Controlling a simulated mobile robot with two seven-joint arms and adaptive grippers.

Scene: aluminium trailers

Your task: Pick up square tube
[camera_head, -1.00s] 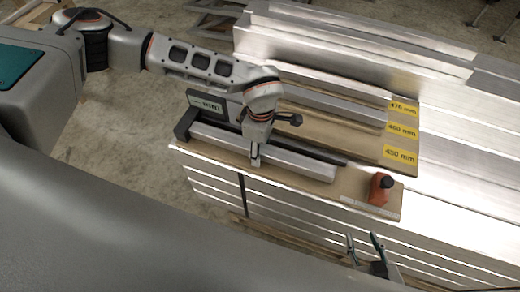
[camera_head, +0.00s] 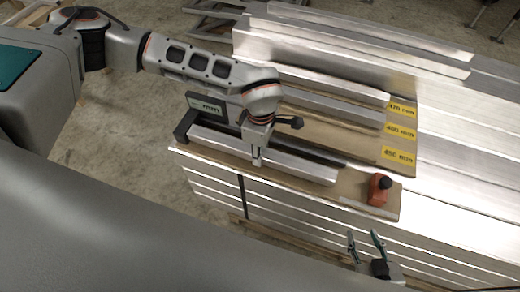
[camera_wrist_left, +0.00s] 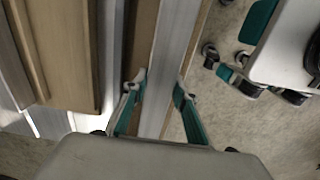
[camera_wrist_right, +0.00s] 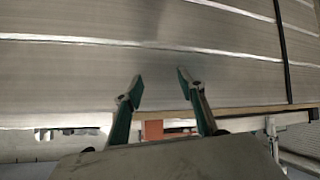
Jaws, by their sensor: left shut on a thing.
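A silver square tube (camera_head: 300,167) lies lengthwise along the front of a brown board, beside a dark rail. My left gripper (camera_head: 257,158) comes down from above onto it, around its middle. In the left wrist view the fingers (camera_wrist_left: 160,92) stand on either side of the tube (camera_wrist_left: 177,40), shut on it. I cannot tell whether the tube is clear of the board. My right gripper (camera_head: 366,243) is open and empty in front of the stack, below the board. Its two fingers also show apart in the right wrist view (camera_wrist_right: 160,88).
More silver tubes (camera_head: 335,106) lie behind on the board by yellow length labels (camera_head: 399,157). A grey display box (camera_head: 207,107) and dark end block (camera_head: 186,125) stand at the left. A red-orange block with a black knob (camera_head: 378,190) sits at the right front. Long aluminium profiles (camera_head: 460,190) lie beyond.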

